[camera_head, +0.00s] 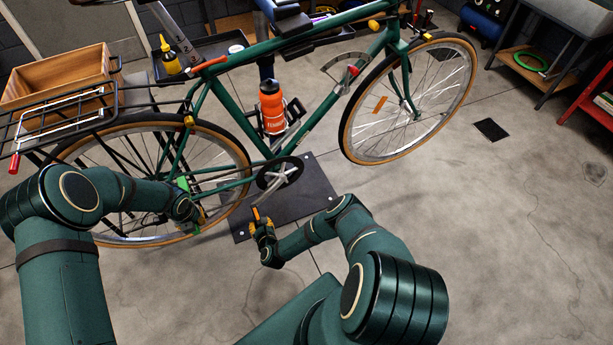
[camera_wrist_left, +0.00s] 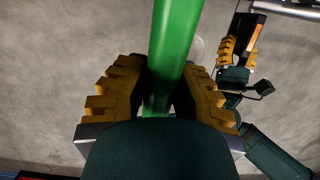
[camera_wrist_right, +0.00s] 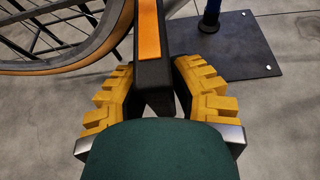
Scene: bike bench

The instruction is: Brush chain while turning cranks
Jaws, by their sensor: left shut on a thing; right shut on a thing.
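A green bicycle (camera_head: 208,112) stands side-on with its rear wheel at left. My left gripper (camera_head: 198,214) is beside the lower rear wheel, shut on a green brush handle (camera_wrist_left: 172,55). The brush's upper part (camera_head: 183,184) rises near the chain (camera_head: 228,184) behind the chainring (camera_head: 278,172); I cannot tell whether its bristles touch the chain. My right gripper (camera_head: 262,229) is shut on the black pedal (camera_wrist_right: 152,70) with an orange reflector (camera_wrist_right: 149,32). The crank arm (camera_head: 268,192) points down and left from the chainring. The left wrist view also shows my right gripper (camera_wrist_left: 238,52) at the pedal.
A dark base plate (camera_head: 312,190) lies on the floor under the cranks. An orange bottle (camera_head: 271,105) sits on the frame. A wooden box (camera_head: 60,75) is by the rear rack (camera_head: 75,118). A yellow bottle (camera_head: 169,58) stands behind.

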